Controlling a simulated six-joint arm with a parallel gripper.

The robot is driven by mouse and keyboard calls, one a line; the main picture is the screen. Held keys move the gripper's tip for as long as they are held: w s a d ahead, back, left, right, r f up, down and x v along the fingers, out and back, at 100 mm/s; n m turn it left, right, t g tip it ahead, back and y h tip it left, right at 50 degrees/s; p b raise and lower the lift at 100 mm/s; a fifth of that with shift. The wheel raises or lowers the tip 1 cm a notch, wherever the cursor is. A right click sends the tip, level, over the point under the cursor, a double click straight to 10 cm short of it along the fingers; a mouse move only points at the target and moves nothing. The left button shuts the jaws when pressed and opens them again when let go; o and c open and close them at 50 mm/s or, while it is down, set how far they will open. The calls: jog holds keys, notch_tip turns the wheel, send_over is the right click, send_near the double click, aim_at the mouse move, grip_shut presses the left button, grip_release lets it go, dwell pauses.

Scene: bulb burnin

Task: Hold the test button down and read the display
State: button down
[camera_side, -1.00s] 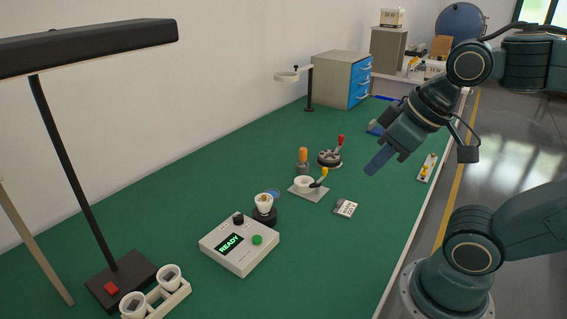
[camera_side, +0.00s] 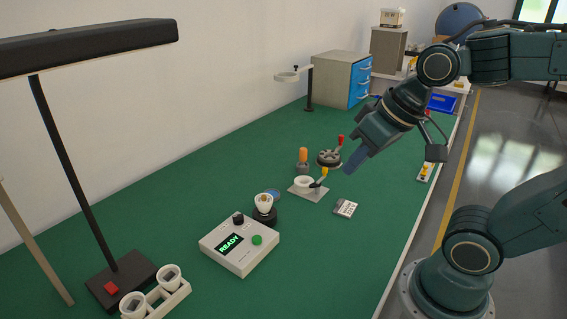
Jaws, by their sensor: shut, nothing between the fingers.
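The test box (camera_side: 240,262) is a pale case on the green table. Its dark display (camera_side: 229,244) reads "READY" in green letters. A round green button (camera_side: 257,240) is on its top, right of the display, and a black knob (camera_side: 238,218) is behind the display. A bulb (camera_side: 264,201) sits upright in a dark round socket just behind the box. My gripper (camera_side: 355,160) is shut and empty, in the air to the right of and behind the box, well apart from the button.
A lamp (camera_side: 75,190) and a white two-cup rack (camera_side: 170,299) are at left.

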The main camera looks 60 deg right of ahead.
jog(key=w+a+f+m+y, duration=0.25)
jog(key=w+f+m, duration=0.4)
jog(key=w, duration=0.55)
jog(key=m+t+y, duration=0.1)
jog(key=m+y, duration=0.2)
jog(key=m, duration=0.8)
send_over(261, 237)
notch_tip(261, 237, down, 9)
jog(key=shift+s, duration=0.1)
jog(key=shift+f, duration=0.2)
jog(key=shift+n, duration=0.25)
jog(key=shift+f, duration=4.3)
